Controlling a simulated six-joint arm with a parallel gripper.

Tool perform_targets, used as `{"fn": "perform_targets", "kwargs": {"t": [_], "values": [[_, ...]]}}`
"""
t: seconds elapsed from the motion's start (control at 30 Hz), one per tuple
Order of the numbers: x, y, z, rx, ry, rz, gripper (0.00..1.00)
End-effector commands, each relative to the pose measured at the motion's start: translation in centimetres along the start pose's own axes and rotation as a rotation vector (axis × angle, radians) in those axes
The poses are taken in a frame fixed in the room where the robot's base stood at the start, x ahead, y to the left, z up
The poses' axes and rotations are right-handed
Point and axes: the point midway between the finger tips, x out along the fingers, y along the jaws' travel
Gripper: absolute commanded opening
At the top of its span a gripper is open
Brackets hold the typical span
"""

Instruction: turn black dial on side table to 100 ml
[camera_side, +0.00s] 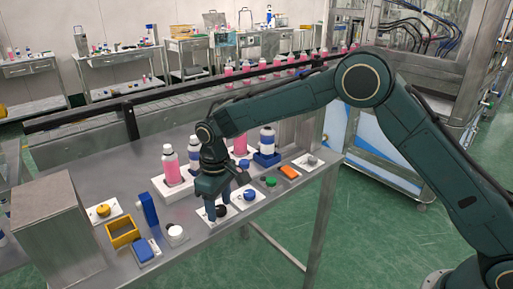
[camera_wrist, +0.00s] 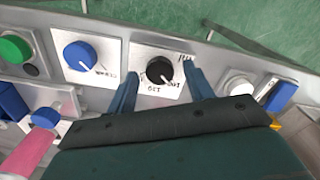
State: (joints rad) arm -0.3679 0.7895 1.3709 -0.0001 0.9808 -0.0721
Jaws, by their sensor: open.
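The black dial (camera_wrist: 159,70) sits on a white plate (camera_wrist: 143,53) with printed marks in the wrist view. The marks are small and partly unclear; one looks like 100. The dial's exact pointer setting is hard to tell. My gripper (camera_wrist: 160,74) is open, with one blue finger on each side of the dial and a visible gap to it. In the side view my gripper (camera_side: 211,213) points down at the side table (camera_side: 262,215), and the black dial (camera_side: 222,211) shows just beside its fingertip.
A blue dial (camera_wrist: 80,56) on its own white plate and a green knob (camera_wrist: 14,48) are left of the black dial in the wrist view. A white round knob (camera_wrist: 239,87) is at right. In the side view, pink bottles (camera_side: 171,168) stand behind my gripper.

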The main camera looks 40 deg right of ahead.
Motion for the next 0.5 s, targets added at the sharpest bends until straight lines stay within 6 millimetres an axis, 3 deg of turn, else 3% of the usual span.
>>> {"fn": "perform_targets", "kwargs": {"t": [0.27,0.5], "values": [[-1.5,0.0,-0.1,0.0,0.003,0.0,0.52],[-4.8,0.0,-0.1,0.0,0.005,0.0,0.52]]}}
